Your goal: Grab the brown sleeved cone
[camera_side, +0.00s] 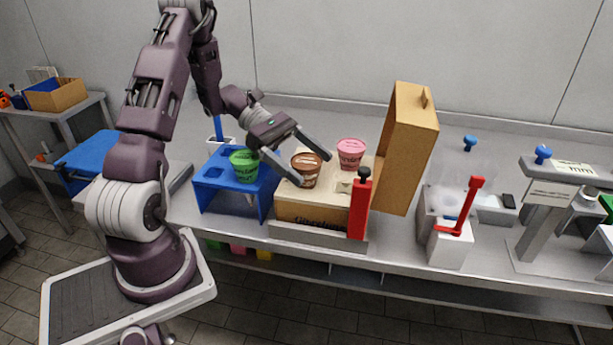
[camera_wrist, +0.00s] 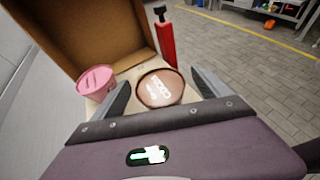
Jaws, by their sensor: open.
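The brown sleeved cone (camera_side: 306,170) stands upright in the cardboard box (camera_side: 312,213), its wide brown top up. In the wrist view its round brown lid (camera_wrist: 160,89) with white lettering lies between the two fingers. My gripper (camera_side: 307,169) is open, one finger on each side of the brown cone. I cannot tell whether either finger touches it. The lower part of the cone is hidden in the box. A pink cone (camera_side: 351,153) stands behind and to the right in the same box; it also shows at the left in the wrist view (camera_wrist: 96,82).
A green cone (camera_side: 243,165) sits in the blue stand (camera_side: 232,203) left of the box. A red bottle (camera_side: 360,206) stands at the box's front right corner. The raised box lid (camera_side: 409,150) rises at the right. White equipment (camera_side: 450,244) stands further right.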

